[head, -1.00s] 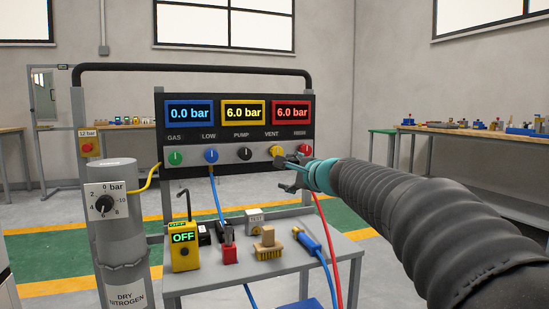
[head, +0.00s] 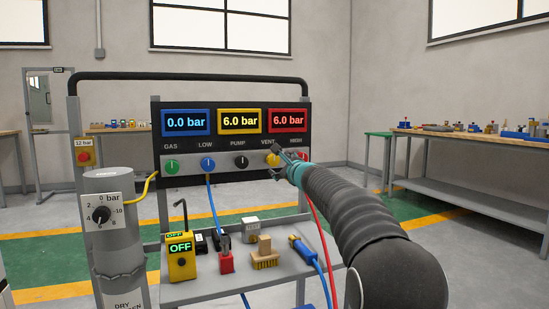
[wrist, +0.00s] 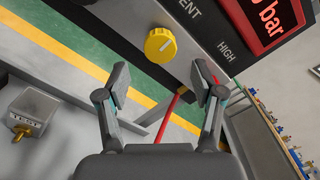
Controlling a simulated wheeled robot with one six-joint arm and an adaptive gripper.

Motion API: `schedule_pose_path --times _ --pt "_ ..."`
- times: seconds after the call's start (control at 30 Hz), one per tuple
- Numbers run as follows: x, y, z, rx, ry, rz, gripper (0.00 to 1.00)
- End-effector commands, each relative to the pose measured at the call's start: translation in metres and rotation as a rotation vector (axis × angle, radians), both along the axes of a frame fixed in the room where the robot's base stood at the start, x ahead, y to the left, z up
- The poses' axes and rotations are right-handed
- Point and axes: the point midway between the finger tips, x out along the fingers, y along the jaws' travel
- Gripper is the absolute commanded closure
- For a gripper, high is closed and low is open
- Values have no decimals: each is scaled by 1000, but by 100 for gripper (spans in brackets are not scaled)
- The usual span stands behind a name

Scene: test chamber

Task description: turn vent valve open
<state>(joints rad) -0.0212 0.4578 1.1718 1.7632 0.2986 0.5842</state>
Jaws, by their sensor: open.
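The vent valve is a yellow round knob (head: 271,160) under the VENT label on the panel. In the wrist view the yellow knob (wrist: 160,45) is ahead of the fingers, with a pale pointer mark on its face. My gripper (head: 279,161) is at the panel's right part, and its fingers partly cover the knob in the head view. In the wrist view my gripper (wrist: 161,82) is open and empty, with the knob in line with the gap between the fingertips and apart from them. The red knob by HIGH is mostly hidden behind my gripper.
The panel (head: 225,147) has blue, yellow and red displays reading 0.0, 6.0 and 6.0 bar. Green, blue and black knobs are to the left. A red hose (head: 322,235) hangs below my gripper. A grey cart shelf (head: 215,287) holds tools and a yellow OFF meter (head: 181,256).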

Motion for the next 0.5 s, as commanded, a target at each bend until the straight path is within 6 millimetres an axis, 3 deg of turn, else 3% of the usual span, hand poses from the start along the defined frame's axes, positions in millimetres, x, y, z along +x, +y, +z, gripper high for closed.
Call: schedule_pose_path --times 0.2,0.5 --pt "31 10 2 1 2 0 33" --pt "53 17 1 0 0 0 33"
